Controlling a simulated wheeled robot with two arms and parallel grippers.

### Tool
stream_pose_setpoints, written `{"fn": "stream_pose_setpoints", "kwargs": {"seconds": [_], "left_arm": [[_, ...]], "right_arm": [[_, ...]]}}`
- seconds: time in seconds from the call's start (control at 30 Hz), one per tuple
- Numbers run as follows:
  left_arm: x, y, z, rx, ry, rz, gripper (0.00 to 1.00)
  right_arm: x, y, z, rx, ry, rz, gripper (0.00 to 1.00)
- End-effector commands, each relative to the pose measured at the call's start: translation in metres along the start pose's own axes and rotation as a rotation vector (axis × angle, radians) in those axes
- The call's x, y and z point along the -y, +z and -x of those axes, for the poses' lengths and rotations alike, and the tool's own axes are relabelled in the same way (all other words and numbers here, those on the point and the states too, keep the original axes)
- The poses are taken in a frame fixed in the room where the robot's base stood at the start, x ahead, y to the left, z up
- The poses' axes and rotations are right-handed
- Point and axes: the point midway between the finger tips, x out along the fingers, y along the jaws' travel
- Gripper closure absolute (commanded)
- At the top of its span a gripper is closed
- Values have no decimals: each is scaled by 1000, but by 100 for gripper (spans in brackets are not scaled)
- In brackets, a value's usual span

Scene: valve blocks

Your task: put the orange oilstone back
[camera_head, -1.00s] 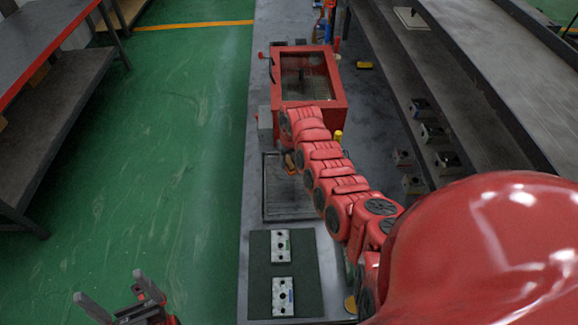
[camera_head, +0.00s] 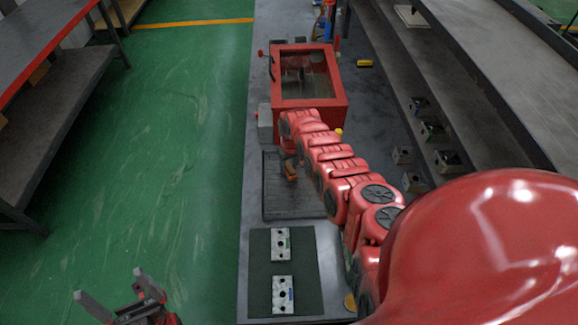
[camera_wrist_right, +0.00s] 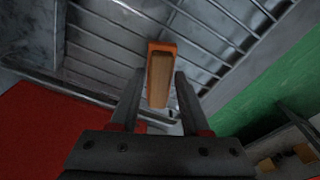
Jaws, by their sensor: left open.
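The orange oilstone (camera_wrist_right: 161,75), an orange holder with a tan face, is between the fingertips of my right gripper (camera_wrist_right: 160,88) in the right wrist view. The fingers meet its sides near their tips. In the head view the oilstone (camera_head: 291,171) shows as a small orange-brown piece over the dark ribbed tray (camera_head: 269,203), below the end of my right arm. The arm hides most of the right gripper there. Whether the oilstone touches the tray I cannot tell. My left gripper (camera_head: 110,284) is open and empty over the green floor at lower left.
A red cabinet with a window (camera_head: 308,87) stands behind the tray. Two metal valve blocks (camera_head: 281,246) lie on a dark green mat (camera_head: 258,270) in front. Shelves with several blocks (camera_head: 430,131) are at right. A yellow piece (camera_head: 364,63) lies further back.

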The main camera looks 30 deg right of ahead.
Motion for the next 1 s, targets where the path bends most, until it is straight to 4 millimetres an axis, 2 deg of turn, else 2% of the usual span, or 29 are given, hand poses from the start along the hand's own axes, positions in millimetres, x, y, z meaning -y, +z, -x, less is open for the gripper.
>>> {"fn": "stream_pose_setpoints", "kwargs": {"seconds": [0.03, 0.1, 0.37, 0.53, 0.77, 1.0], "left_arm": [[0, 0, 0, 0, 0, 0, 0], [0, 0, 0, 0, 0, 0, 0], [0, 0, -1, 0, 0, 0, 0], [0, -1, -7, 0, 0, 0, 0], [1, -4, -21, 0, 0, 0, 0], [1, -2, -13, 0, 0, 0, 0]], "right_arm": [[0, 0, 1, 0, 0, 0, 43], [0, 0, 1, -1, 0, 0, 31], [0, 0, 1, 0, 0, 0, 31], [0, 0, 8, 1, -1, 1, 31], [0, -2, 37, -5, -2, -3, 31], [1, -2, 59, -6, -1, 0, 31]]}}
